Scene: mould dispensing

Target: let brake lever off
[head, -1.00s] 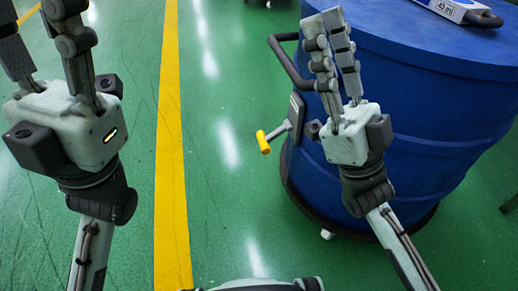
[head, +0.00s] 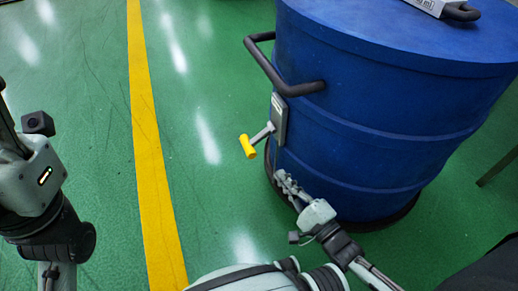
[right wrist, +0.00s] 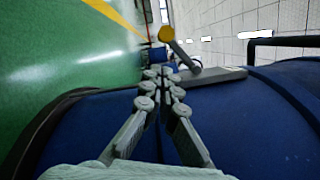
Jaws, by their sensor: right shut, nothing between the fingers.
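The brake lever (head: 261,136) has a yellow handle and a short grey arm. It sticks out to the left from a grey plate (head: 280,119) on the side of the blue drum (head: 370,120). My right gripper (head: 280,176) is low beside the drum, below the lever and apart from it in the head view. It is shut and empty. In the right wrist view its fingertips (right wrist: 160,75) point toward the lever's yellow handle (right wrist: 166,34), which shows beyond them. My left gripper (head: 8,125) is at the left edge, its fingers mostly cut off.
A dark handle bar (head: 265,60) juts from the drum above the plate. A white device (head: 440,5) with a dark grip lies on the drum's top. The green floor (head: 200,110) with a yellow stripe (head: 148,150) is clear left of the drum.

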